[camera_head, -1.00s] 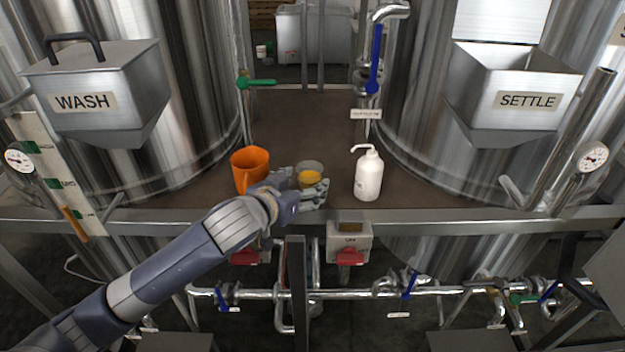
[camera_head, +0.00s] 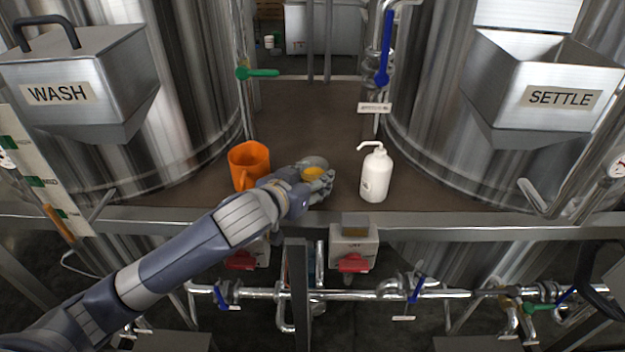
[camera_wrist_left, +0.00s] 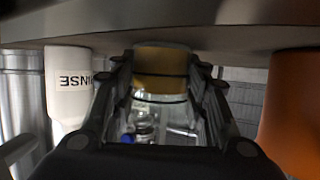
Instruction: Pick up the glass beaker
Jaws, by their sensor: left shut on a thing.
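The glass beaker (camera_head: 314,163) holds a yellow-orange liquid and sits between the orange jug and the white bottle in the head view. My left gripper (camera_head: 318,182) is shut on the beaker, and its fingers hide part of the glass. In the left wrist view the fingers (camera_wrist_left: 165,98) stand on both sides of the beaker (camera_wrist_left: 160,68), whose amber contents show between them. I cannot tell whether its base touches the shelf. My right gripper is not in view.
An orange jug (camera_head: 248,163) stands left of the beaker. A white wash bottle (camera_head: 376,174) stands to the right. The brown shelf (camera_head: 320,125) is clear behind them. Steel tanks with WASH (camera_head: 58,93) and SETTLE (camera_head: 562,97) hoppers flank it.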

